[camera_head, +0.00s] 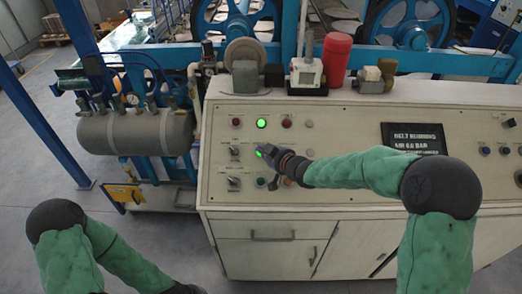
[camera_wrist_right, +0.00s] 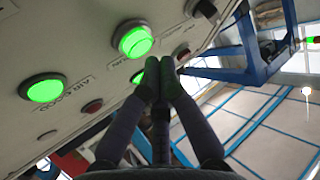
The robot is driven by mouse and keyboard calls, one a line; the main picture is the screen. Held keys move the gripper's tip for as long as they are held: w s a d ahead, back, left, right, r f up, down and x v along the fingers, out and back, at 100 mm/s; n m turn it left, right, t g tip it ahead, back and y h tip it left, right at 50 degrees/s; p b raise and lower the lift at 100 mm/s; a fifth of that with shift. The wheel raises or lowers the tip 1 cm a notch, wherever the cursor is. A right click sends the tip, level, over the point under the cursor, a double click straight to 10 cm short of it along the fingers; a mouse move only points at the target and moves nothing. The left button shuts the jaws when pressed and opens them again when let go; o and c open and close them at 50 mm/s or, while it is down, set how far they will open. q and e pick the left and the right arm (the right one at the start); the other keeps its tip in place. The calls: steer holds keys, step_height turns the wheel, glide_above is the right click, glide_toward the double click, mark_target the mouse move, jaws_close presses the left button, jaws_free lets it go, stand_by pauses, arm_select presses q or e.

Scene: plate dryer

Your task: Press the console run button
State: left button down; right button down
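The console (camera_head: 345,115) has a sloped cream panel with rows of buttons, lamps and switches. A green lit round lamp (camera_head: 262,123) glows in the top row. A second green lit control (camera_head: 260,154) shows below it, beside my right gripper (camera_head: 264,149). In the right wrist view, my right gripper (camera_wrist_right: 160,76) has its fingertips together, with nothing seen between them. A green lit button (camera_wrist_right: 151,68) is partly hidden behind the tips; I cannot tell whether they touch it. Other green lit controls (camera_wrist_right: 132,39) are nearby, one labelled AIR GOOD (camera_wrist_right: 43,88).
A red cylinder (camera_head: 336,59) and small fittings stand on the console's top ledge. A black sign (camera_head: 413,138) is on the panel at right. A grey tank (camera_head: 137,131) stands left of the console. Open floor (camera_head: 146,237) lies at front left.

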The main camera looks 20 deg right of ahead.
steer(key=shift+s+r, duration=0.1)
steer(key=shift+r, duration=0.05)
steer(key=r, duration=0.1)
steer(key=s+r+p, duration=0.2)
steer(key=r, duration=0.1)
steer(key=shift+s+a, duration=0.2)
steer(key=shift+a, duration=0.15)
stand_by(1.1)
